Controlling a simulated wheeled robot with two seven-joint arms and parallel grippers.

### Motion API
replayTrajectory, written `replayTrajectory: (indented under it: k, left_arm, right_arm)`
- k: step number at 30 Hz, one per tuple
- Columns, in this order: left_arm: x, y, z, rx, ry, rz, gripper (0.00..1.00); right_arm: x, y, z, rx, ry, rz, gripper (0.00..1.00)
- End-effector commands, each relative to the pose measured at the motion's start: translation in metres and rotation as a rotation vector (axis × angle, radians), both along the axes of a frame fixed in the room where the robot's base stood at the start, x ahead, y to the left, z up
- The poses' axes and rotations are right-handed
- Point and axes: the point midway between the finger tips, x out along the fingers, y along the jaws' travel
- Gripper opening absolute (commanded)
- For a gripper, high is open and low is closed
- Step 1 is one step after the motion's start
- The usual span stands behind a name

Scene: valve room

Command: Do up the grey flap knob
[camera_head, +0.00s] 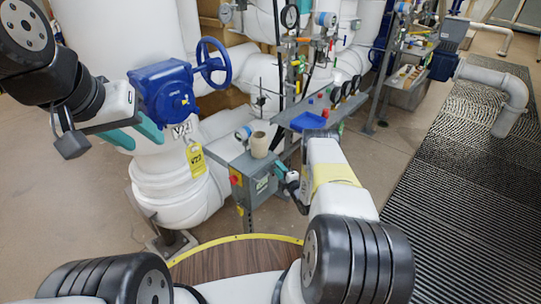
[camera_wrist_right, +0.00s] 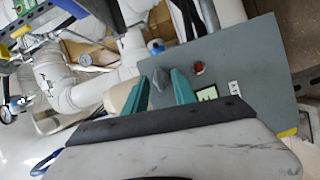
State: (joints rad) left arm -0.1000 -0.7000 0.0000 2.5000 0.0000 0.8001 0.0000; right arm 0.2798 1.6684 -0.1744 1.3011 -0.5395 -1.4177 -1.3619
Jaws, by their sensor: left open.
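The grey control box (camera_head: 257,190) stands low in the middle of the head view, with a red button on its side. In the right wrist view its grey face (camera_wrist_right: 232,60) fills the upper right. A small grey knob (camera_wrist_right: 157,84) shows between the two teal fingers of my right gripper (camera_wrist_right: 162,90). Whether the fingers touch the knob I cannot tell. In the head view my right gripper (camera_head: 286,176) is at the box's right side, and the knob cannot be made out. My left gripper (camera_head: 134,132) is open and empty, in front of the blue valve gearbox.
The blue gearbox (camera_head: 164,92) with its handwheel (camera_head: 212,62) and a yellow tag (camera_head: 195,160) is close to my left gripper. A beige cup-like object (camera_head: 259,145) is on the box top. White pipes surround the box. Dark grating (camera_head: 465,210) lies at the right.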

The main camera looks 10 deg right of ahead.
Motion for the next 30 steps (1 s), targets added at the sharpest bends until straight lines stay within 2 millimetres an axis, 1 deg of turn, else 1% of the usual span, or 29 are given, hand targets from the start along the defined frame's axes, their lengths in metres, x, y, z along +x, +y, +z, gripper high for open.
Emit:
replayTrajectory:
  k: [1,5,19,23,30]
  left_arm:
    - [0.0,0.0,0.0,0.0,0.0,0.0,0.42]
    - [0.0,0.0,0.0,0.0,0.0,0.0,0.42]
    - [0.0,0.0,0.0,0.0,0.0,0.0,0.42]
    - [0.0,0.0,0.0,0.0,0.0,0.0,0.42]
    - [0.0,0.0,0.0,0.0,0.0,0.0,0.42]
  right_arm:
    - [-0.0001,0.0,0.0001,0.0,0.0,0.0,0.26]
    - [-0.0002,-0.0002,0.0001,0.0,0.0,0.0,0.0]
    - [0.0004,-0.0004,0.001,0.033,0.027,-0.001,0.0]
    - [0.0008,-0.0006,0.0023,0.084,0.065,-0.001,0.0]
    - [0.001,-0.0012,0.0038,0.235,0.184,-0.001,0.0]
